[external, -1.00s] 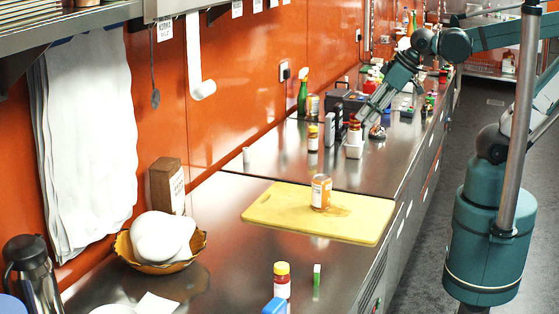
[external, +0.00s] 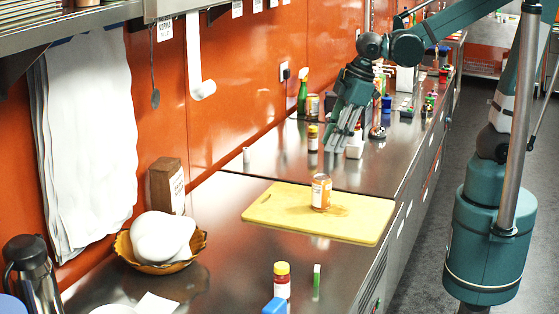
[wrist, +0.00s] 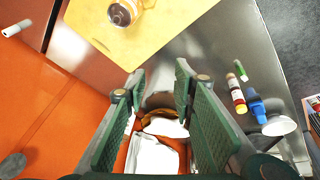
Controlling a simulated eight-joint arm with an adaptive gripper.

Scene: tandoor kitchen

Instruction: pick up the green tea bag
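My gripper (external: 340,140) is above the steel counter, just beyond the yellow cutting board. In the wrist view my gripper (wrist: 160,76) has its two green fingers apart with nothing held between them. No tea bag can be made out for certain. A small, narrow green-and-white item (external: 317,281) is on the near counter, to the right of a yellow-capped bottle. It also shows in the wrist view (wrist: 241,70), right of my fingers. I cannot tell whether it is the green tea bag. My gripper is well apart from it.
The cutting board (external: 270,212) carries an orange-labelled can (external: 321,192). The yellow-capped bottle (external: 282,281) and a blue object (external: 275,306) are at the near edge. A bowl of white items (external: 160,266) is at left. Counter between bowl and bottle is mostly clear.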

